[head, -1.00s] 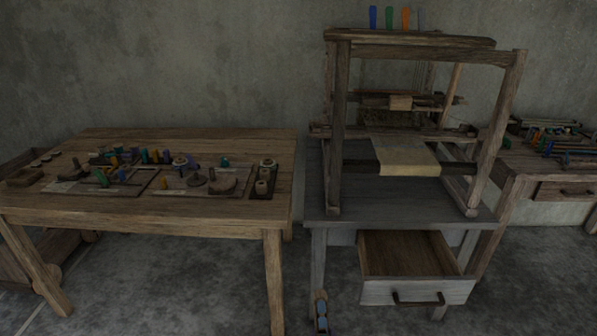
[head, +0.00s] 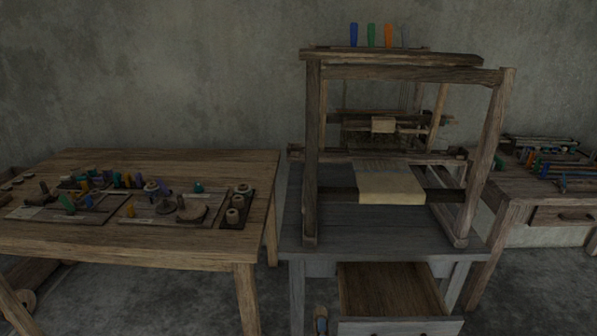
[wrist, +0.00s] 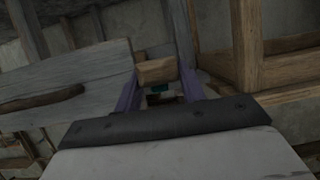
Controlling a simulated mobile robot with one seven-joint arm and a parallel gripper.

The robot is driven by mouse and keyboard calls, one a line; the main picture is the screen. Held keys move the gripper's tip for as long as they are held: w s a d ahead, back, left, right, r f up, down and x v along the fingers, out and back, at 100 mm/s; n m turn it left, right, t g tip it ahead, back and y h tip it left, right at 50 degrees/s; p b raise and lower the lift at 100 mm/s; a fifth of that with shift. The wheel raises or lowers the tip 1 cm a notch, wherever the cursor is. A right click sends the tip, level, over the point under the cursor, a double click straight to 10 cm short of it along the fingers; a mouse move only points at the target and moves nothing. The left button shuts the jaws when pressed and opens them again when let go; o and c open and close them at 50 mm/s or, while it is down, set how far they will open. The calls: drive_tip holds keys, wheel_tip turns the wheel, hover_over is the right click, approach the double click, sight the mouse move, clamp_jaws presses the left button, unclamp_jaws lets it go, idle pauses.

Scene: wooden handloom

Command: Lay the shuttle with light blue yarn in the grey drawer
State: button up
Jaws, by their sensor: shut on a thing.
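The grey drawer (head: 398,328) under the loom stands pulled open, and its visible wooden floor is bare. In the wrist view the grey drawer front with its dark handle (wrist: 42,99) is at the left, apart from my gripper. My gripper (wrist: 158,76) shows purple fingers shut on a wooden shuttle (wrist: 157,70). Only one end of the shuttle shows there; the yarn is mostly hidden, with a small teal patch below. In the head view a narrow brown shuttle (head: 321,315) shows at the bottom edge, left of the drawer; my gripper is out of that view.
The wooden loom (head: 312,150) stands on a grey table (head: 385,238) above the drawer. A wooden table (head: 120,240) with trays of spools and tools is at the left. Another cluttered table (head: 510,190) is at the right. Grey table legs flank the drawer.

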drive_tip(key=shift+w+d, duration=0.2)
drive_tip(key=shift+w, duration=0.05)
drive_tip(key=a, duration=0.6)
drive_tip(key=shift+a, duration=0.4)
drive_tip(key=shift+w, duration=0.2)
